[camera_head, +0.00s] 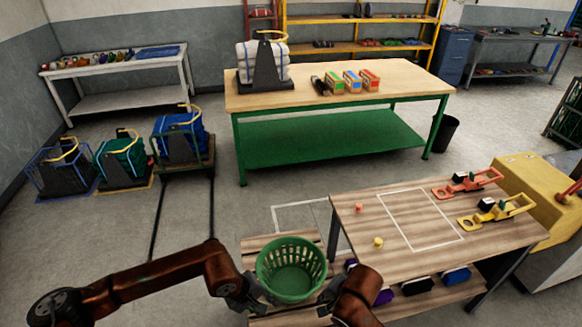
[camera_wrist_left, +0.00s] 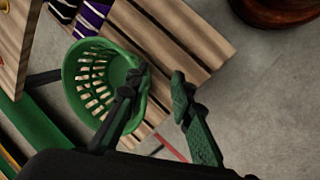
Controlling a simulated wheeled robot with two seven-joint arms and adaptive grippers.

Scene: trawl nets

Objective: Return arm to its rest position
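A green slatted basket (camera_head: 290,285) stands upright on a wooden pallet (camera_head: 255,245) in the lower middle of the head view. My left gripper (camera_head: 256,294) is at the basket's left side, its arm coming in from the left. In the left wrist view the left gripper (camera_wrist_left: 155,90) has its two fingers spread, with one finger overlapping the green basket (camera_wrist_left: 80,75) and the other over the planks. I cannot tell whether that finger touches the rim. My right gripper (camera_head: 333,290) is at the basket's right side, mostly hidden by its own arm; its fingers are unclear.
A wooden table (camera_head: 350,225) with red and yellow tools and two small blocks stands to the right, close to my right arm. A green-framed workbench (camera_head: 410,88) with boxes is behind. Several net crates (camera_head: 180,140) stand at left.

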